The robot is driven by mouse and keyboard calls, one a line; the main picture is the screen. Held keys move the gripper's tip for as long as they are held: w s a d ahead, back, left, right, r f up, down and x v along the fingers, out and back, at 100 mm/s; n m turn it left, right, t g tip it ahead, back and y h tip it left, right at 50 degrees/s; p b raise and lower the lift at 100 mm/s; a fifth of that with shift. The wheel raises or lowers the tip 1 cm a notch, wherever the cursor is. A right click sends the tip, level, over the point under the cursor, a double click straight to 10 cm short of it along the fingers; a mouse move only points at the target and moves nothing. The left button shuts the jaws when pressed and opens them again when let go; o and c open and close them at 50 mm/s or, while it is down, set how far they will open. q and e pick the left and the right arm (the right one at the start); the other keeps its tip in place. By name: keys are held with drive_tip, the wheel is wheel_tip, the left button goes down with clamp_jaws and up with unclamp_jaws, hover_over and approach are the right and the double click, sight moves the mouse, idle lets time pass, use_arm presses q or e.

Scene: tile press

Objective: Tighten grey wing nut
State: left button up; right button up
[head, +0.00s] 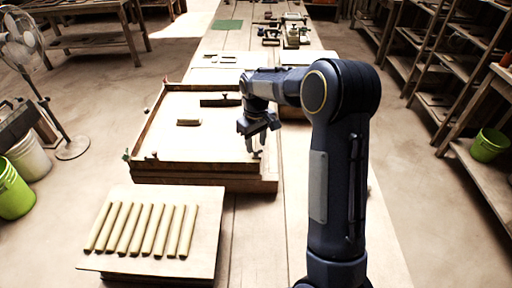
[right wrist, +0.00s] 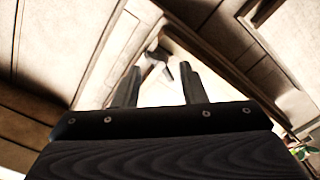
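The grey wing nut (right wrist: 160,55) shows in the right wrist view just past my fingertips, in the gap between them. In the head view a small grey piece that looks like it (head: 257,154) sits at the right front corner of the wooden press frame (head: 205,178), partly hidden by my gripper. My right gripper (head: 257,133) is over that corner, pointing down. Its two fingers (right wrist: 160,85) stand apart with nothing clearly held between them. Whether a finger touches the nut I cannot tell. My left gripper is not in view.
Other small fasteners sit at the frame's left front corner (head: 150,155). A dark bar (head: 220,102) and a small block (head: 188,122) lie inside the frame. A board (head: 205,232) with several clay rolls lies in front. The bench strip at right front is bare.

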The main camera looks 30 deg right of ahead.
sight(256, 152)
drive_tip(key=shift+f, duration=1.3)
clamp_jaws()
drive_tip(key=m, duration=0.3)
drive_tip(key=shift+m, duration=0.4)
drive_tip(key=m, duration=0.3)
drive_tip(key=shift+m, duration=0.3)
drive_tip(key=m+p, duration=0.1)
drive_tip(key=m, duration=0.2)
drive_tip(key=shift+a+m, duration=0.1)
drive_tip(key=shift+m, duration=2.4)
